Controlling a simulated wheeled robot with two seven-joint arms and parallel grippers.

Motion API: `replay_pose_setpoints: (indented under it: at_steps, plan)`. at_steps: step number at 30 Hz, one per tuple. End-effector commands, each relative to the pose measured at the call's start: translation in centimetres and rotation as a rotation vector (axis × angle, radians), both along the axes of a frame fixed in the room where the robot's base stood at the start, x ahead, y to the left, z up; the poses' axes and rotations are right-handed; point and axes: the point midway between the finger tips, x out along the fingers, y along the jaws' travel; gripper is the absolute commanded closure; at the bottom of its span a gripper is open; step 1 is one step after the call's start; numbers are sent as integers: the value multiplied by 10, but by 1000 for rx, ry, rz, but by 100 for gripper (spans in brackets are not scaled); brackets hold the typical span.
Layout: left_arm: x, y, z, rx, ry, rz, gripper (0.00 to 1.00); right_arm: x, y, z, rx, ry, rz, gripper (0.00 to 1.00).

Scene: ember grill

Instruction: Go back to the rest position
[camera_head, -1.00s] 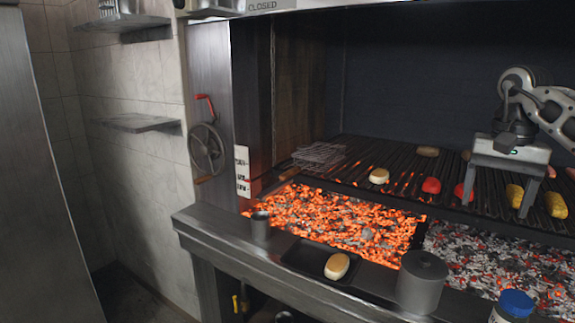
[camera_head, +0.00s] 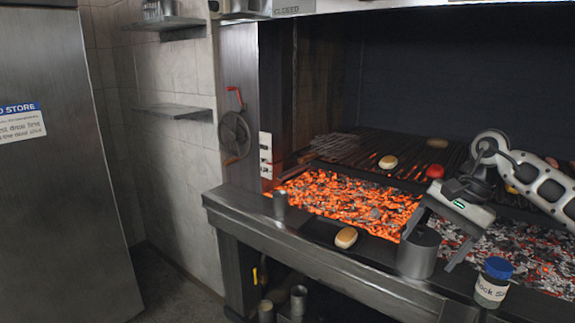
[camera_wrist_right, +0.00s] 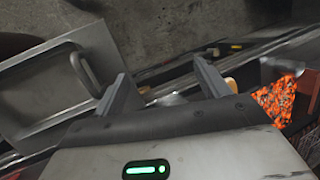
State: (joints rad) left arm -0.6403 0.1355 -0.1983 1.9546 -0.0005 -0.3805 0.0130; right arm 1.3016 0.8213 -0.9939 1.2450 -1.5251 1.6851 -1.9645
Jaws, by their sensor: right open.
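My right gripper (camera_head: 426,254) hangs tilted in front of the grill in the head view, by the grey canister (camera_head: 417,256). Its fingers are apart with nothing between them. In the right wrist view the gripper (camera_wrist_right: 161,72) also shows spread fingers and an empty gap. I cannot tell from the head view whether a finger touches the canister. My left gripper is not in view.
A bun (camera_head: 346,237) lies on a dark tray on the front ledge. A blue-lidded jar (camera_head: 492,284) stands right of the canister. Glowing coals (camera_head: 345,197) lie behind the ledge. On the grate are a bun (camera_head: 388,162) and a red piece (camera_head: 435,171).

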Motion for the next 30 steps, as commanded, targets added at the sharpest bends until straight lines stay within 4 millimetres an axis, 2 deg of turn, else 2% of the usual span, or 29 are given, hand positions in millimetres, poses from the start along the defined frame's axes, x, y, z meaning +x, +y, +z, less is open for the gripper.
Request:
replay_pose_setpoints:
  at_steps: [1, 2, 5, 6, 9, 12, 15, 17, 20, 22, 23, 24, 27, 30]
  plan:
    - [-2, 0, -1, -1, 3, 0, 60, -2, 25, -17, 71, 25, -16, 25]
    - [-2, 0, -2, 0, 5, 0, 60, -3, 41, -25, 123, 41, -33, 25]
    - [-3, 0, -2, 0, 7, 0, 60, -14, 105, -52, 353, 138, -129, 25]
    - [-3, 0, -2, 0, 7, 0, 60, -22, 134, -60, 468, 203, -188, 25]
    - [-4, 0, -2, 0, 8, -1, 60, -42, 198, -71, 772, 436, -386, 25]
    - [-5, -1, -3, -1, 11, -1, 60, -57, 238, -71, 1054, 735, -626, 25]
    - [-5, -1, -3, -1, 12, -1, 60, -65, 253, -73, 1299, 1094, -895, 25]
    - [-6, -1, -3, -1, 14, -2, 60, -66, 251, -79, 1429, 1332, -1070, 25]
    - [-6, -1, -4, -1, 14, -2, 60, -69, 234, -105, 1611, 1757, -1378, 25]
    - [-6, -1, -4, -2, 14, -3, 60, -77, 216, -134, 1716, 2074, -1596, 25]
    - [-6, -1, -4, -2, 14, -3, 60, -83, 206, -150, -1596, -2010, 1540, 25]
    - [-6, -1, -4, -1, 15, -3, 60, -93, 194, -172, -1426, -1896, 1439, 25]
    - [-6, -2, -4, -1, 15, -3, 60, -131, 166, -227, -1069, -1608, 1191, 25]
    - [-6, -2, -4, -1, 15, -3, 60, -173, 148, -270, -836, -1371, 994, 25]
